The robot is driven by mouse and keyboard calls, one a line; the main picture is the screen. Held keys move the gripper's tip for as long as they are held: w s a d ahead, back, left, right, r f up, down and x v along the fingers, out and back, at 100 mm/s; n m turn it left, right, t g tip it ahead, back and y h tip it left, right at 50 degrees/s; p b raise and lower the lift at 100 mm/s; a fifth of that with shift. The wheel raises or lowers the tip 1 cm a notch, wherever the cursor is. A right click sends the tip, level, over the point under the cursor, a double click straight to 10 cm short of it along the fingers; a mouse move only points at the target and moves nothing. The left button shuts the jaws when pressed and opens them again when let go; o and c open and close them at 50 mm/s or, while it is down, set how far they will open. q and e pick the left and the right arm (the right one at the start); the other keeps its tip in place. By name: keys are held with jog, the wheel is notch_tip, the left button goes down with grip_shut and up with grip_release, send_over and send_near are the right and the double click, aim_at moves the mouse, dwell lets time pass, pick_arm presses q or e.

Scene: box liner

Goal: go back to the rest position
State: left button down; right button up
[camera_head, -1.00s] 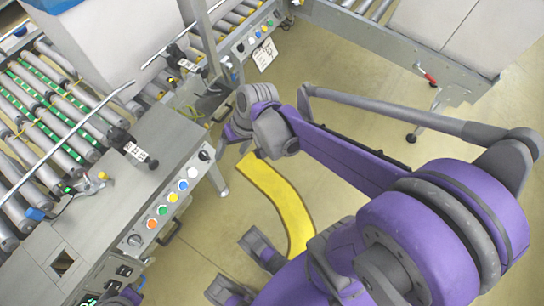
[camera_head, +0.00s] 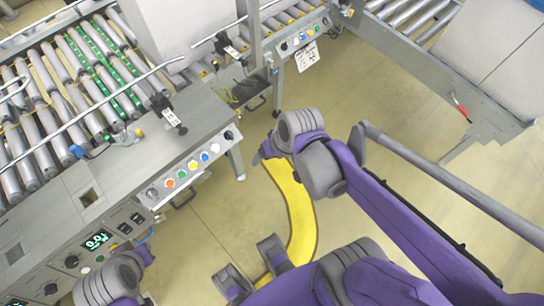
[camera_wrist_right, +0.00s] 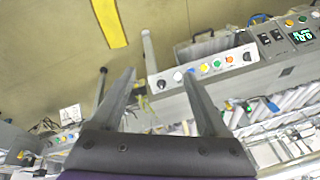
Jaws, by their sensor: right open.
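In the right wrist view, my right gripper (camera_wrist_right: 163,78) has its two grey fingers wide apart with nothing between them. It hangs over the floor and the roller conveyor's button panel. In the head view my purple and grey right arm reaches in from the right; its grey joints show above the floor beside the conveyor, and its fingertips cannot be made out. My left gripper does not show; only a grey and purple part of mine is at the lower left edge.
A roller conveyor (camera_head: 70,70) with a button panel (camera_head: 190,172) fills the left. Another conveyor frame with a large pale box (camera_head: 500,55) stands at upper right. A yellow floor stripe (camera_head: 298,210) curves over open floor (camera_head: 400,130).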

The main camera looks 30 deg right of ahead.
pick_arm(q)
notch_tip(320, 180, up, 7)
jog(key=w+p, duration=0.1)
jog(key=p, duration=0.5)
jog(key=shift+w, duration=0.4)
pick_arm(e)
notch_tip(320, 180, up, 7)
jog(key=s+a+n+t+h, duration=0.1)
jog(key=a+n, duration=0.1)
jog(key=shift+s+r+n+t, duration=0.2)
jog(key=shift+s+n+t, duration=0.2)
jog(key=shift+a, duration=0.15)
